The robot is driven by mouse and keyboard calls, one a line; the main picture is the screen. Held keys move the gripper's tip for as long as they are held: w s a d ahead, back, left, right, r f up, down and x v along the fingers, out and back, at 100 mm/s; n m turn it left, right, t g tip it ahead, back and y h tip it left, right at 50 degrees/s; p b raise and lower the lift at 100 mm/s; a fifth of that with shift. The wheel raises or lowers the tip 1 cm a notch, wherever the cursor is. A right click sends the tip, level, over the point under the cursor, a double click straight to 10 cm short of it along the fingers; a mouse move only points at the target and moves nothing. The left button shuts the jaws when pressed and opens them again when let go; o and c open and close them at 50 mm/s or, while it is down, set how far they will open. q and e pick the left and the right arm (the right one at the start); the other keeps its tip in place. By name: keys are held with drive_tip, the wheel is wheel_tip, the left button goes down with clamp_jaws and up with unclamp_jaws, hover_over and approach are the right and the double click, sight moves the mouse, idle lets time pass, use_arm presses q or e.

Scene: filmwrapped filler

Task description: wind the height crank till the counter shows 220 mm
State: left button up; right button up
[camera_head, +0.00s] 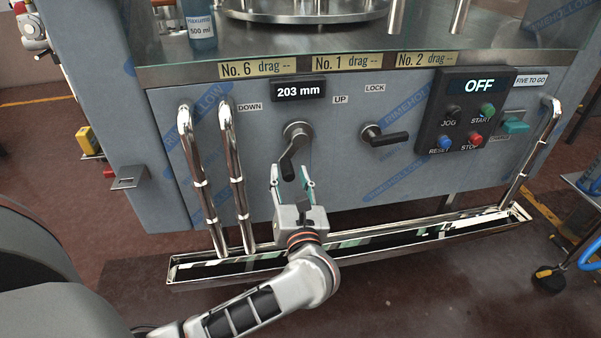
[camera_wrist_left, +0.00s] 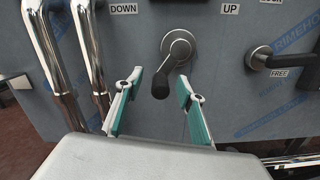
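The height crank (camera_head: 294,148) sits on the machine's front panel between the DOWN and UP labels, its dark handle hanging down and slightly left. The counter (camera_head: 298,90) above it reads 203 mm. My left gripper (camera_head: 291,178) is open, its fingers pointing up at the crank handle. In the left wrist view, the crank's black knob (camera_wrist_left: 160,86) shows between and beyond the two teal-padded fingertips (camera_wrist_left: 158,88); I cannot tell whether they touch it. My right gripper is not in view.
A lock lever (camera_head: 384,136) is right of the crank, marked FREE in the wrist view. Chrome rails (camera_head: 236,180) stand to the left, and a metal trough (camera_head: 430,232) runs below. The control box (camera_head: 468,115) reads OFF. A bottle (camera_head: 200,28) stands on top.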

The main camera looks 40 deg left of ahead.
sight(286, 162)
use_arm(q)
drive_tip(key=shift+w+a+f+n+g, duration=0.15)
drive_tip(key=shift+f+n+g, duration=0.25)
drive_tip(key=shift+f, duration=0.75)
drive_tip(key=shift+w+a+r, duration=0.1)
drive_tip(key=shift+w+a, duration=0.1)
drive_tip(key=shift+w, duration=0.05)
drive_tip(key=b+x, duration=0.1)
drive_tip(key=x, duration=0.4)
drive_tip(key=shift+w+a, duration=0.25)
drive_tip(key=shift+a, duration=0.05)
drive_tip(key=shift+w+a+b, duration=0.3)
drive_tip(key=shift+w+a, duration=0.1)
drive_tip(key=shift+a, duration=0.05)
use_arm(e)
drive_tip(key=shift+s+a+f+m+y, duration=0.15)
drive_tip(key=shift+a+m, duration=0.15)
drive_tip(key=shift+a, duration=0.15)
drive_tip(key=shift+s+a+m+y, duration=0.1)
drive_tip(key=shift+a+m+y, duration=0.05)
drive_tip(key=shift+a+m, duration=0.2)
use_arm(q)
clamp_jaws()
